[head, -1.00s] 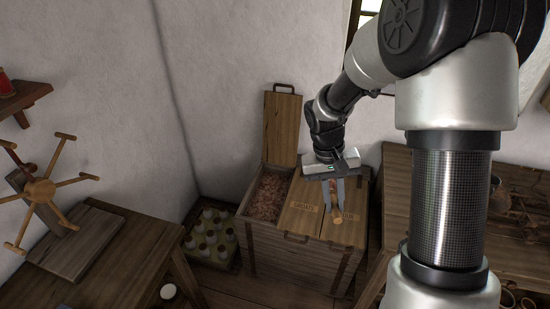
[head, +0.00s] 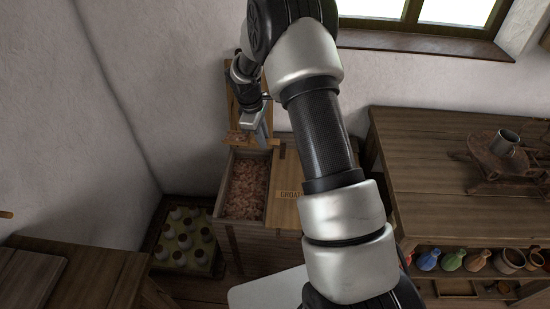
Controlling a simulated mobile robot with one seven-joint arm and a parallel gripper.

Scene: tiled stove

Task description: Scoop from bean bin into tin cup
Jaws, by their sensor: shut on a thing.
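The bean bin (head: 229,172) is the open left compartment of a wooden chest, filled with reddish-brown beans (head: 246,190). Its hinged lid stands raised against the wall. My gripper (head: 262,137) is above the back of the open compartment, in front of the raised lid. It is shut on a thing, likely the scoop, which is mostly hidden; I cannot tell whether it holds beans. A grey metal cup (head: 507,142), likely the tin cup, stands at the right on a wooden stand on the table.
A closed lid (head: 287,197) lettered "GROA…" covers the neighbouring compartment. A crate of bottles (head: 187,240) stands left of the chest. The wooden table (head: 430,150) at right has clear room on its left part. Coloured jars (head: 452,261) sit on its lower shelf.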

